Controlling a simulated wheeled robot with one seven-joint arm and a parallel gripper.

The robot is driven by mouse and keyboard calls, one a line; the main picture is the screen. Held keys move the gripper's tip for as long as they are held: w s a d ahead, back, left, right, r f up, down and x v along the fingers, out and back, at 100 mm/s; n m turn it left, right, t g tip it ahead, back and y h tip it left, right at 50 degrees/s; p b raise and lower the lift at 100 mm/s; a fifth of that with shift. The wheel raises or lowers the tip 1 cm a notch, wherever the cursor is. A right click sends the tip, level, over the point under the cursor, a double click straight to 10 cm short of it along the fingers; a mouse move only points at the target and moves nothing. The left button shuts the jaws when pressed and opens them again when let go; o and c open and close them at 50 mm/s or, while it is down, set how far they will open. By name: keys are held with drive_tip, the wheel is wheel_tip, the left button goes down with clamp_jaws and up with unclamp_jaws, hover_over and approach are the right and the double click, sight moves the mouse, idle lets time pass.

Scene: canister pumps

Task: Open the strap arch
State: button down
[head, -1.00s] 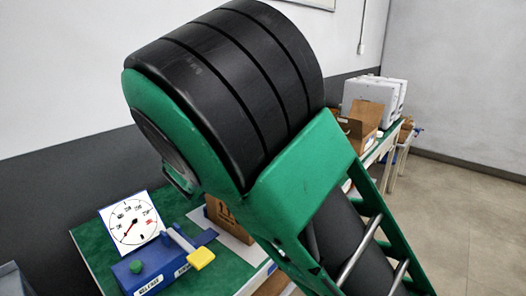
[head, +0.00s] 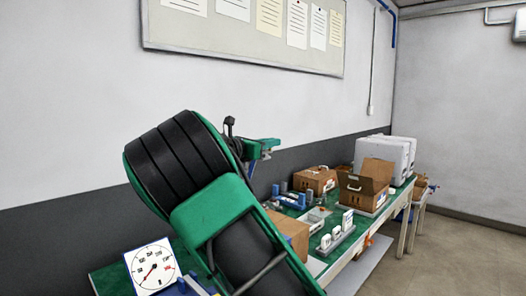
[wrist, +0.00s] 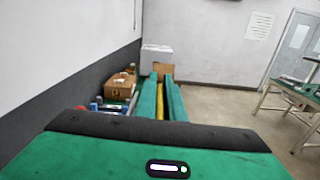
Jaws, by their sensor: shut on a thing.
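My gripper (wrist: 161,98) shows in the wrist view as two long green fingers, close together, with a narrow yellow thing (wrist: 160,105) between them. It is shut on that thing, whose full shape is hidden. In the head view, the end of my gripper (head: 264,147) shows behind my arm, raised above the bench and high against the dark wall band. I cannot pick out the strap arch for certain. A blue pump-like unit (head: 289,202) with dark cylinders stands on the bench below and to the right of my gripper.
The green bench (head: 110,280) runs along the wall. It carries a dial gauge (head: 152,266), a closed box (head: 315,180) with a white handle, an open carton (head: 362,186), and white cases (head: 386,158). My arm hides part of the bench.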

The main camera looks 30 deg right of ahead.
drive_tip(key=shift+w+a+f, duration=0.15)
drive_tip(key=shift+w+f, duration=0.05)
drive_tip(key=shift+w, duration=0.05)
drive_tip(key=c, duration=2.2)
unclamp_jaws()
drive_tip(key=shift+w, duration=0.1)
drive_tip(key=shift+o, duration=0.2)
drive_tip(key=v, duration=1)
drive_tip(key=shift+a, duration=0.35)
